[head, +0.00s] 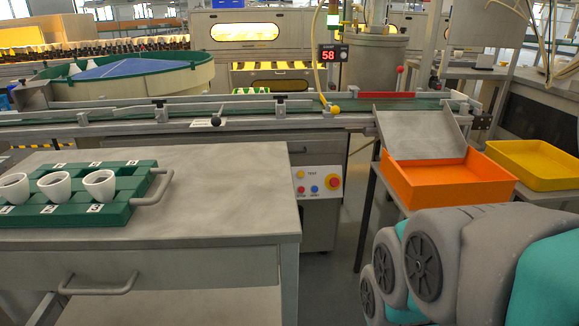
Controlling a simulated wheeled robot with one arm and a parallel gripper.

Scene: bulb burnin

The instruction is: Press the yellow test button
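Nothing covers the yellow button. My arm's grey and teal links fill the lower right, apart from the panel. My gripper does not show in this view.
A grey workbench (220,205) fills the left front, bearing a green rack (120,212) with white cups (99,184). An orange bin (447,181) and yellow tray (540,163) stand right of the panel. The conveyor (270,108) runs above it. A narrow floor gap shows before the panel.

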